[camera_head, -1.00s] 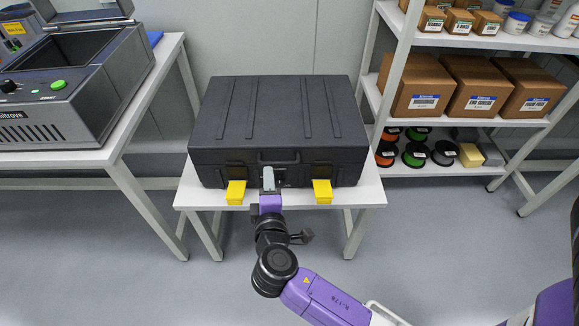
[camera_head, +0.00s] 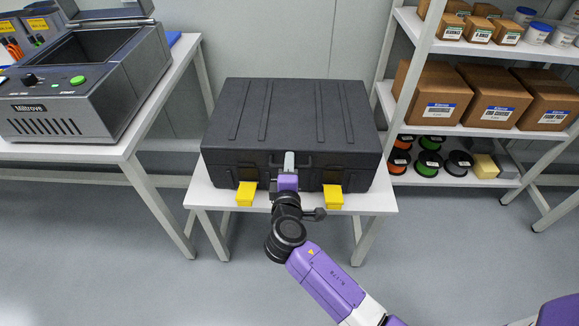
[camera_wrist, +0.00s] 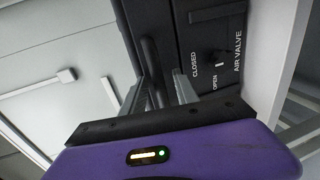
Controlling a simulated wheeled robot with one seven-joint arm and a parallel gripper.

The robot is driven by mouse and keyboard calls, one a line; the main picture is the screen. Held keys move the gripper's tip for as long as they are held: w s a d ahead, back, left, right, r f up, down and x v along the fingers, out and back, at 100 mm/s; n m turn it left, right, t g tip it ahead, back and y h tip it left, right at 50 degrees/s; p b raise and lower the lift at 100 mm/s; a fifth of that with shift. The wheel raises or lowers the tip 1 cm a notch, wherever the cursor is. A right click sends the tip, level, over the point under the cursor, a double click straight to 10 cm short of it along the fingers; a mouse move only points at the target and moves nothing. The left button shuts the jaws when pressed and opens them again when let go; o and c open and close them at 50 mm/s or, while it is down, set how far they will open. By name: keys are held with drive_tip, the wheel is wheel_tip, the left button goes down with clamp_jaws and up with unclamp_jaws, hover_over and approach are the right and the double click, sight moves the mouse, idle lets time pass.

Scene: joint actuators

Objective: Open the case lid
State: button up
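The black case (camera_head: 290,120) sits on a small white table, its lid (camera_head: 292,105) down. Two yellow latches, left (camera_head: 246,194) and right (camera_head: 333,197), stick out from its front. My gripper (camera_head: 289,158) is at the middle of the case front, over the handle (camera_head: 305,162), which it partly hides. In the wrist view the two grey fingers of my gripper (camera_wrist: 162,90) stand apart beside the dark handle bar (camera_wrist: 150,62). An air valve (camera_wrist: 219,60) with "OPEN" and "CLOSED" markings is close by on the case front.
The white table (camera_head: 220,198) has a narrow bare edge in front of the case. A grey machine (camera_head: 90,85) stands on a bench at left. A white shelf (camera_head: 470,127) with cardboard boxes and spools is at right. The wall behind and floor in front look clear.

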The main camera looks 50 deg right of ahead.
clamp_jaws()
idle(1.4)
